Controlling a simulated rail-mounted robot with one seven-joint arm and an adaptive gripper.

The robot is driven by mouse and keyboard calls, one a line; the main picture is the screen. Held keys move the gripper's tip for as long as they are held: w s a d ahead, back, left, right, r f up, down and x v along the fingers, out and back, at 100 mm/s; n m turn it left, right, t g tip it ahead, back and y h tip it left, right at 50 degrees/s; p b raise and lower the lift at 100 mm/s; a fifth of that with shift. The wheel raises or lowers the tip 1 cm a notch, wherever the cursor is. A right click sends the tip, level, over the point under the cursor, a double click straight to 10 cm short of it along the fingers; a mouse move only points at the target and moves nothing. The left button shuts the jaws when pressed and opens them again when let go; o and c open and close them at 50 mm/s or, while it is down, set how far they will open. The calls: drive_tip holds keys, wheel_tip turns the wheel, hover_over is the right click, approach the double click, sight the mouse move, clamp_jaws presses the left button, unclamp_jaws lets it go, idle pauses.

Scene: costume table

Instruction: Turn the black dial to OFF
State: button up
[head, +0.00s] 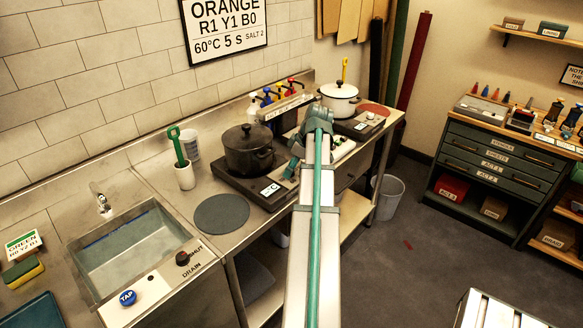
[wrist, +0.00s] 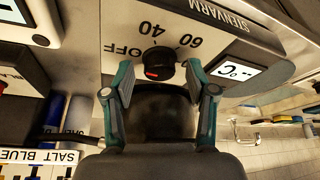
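In the wrist view the black dial (wrist: 159,63) sits on a pale panel (wrist: 110,20) marked OFF, 40 and 60. A red mark shows on the dial's lower left part, below the OFF print; I cannot tell the exact setting. My gripper (wrist: 159,69) is open, with its two green-and-grey fingers on either side of the dial. The right fingertip is very close to the dial, and a gap shows on the left. I cannot tell whether either touches. In the head view my arm hides the dial, and my gripper's fingertips are not clear.
A black pot (head: 248,148) stands on the dark hotplate (head: 228,181) left of my arm. A display reading °C (wrist: 238,71) is right of the dial. A white pot (head: 339,97) stands behind. A grey round mat (head: 221,214) and the sink (head: 130,250) lie left.

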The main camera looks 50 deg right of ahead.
drive_tip(key=v, duration=1.2)
drive_tip(key=shift+s+d+f, duration=0.1)
drive_tip(key=shift+d, duration=0.05)
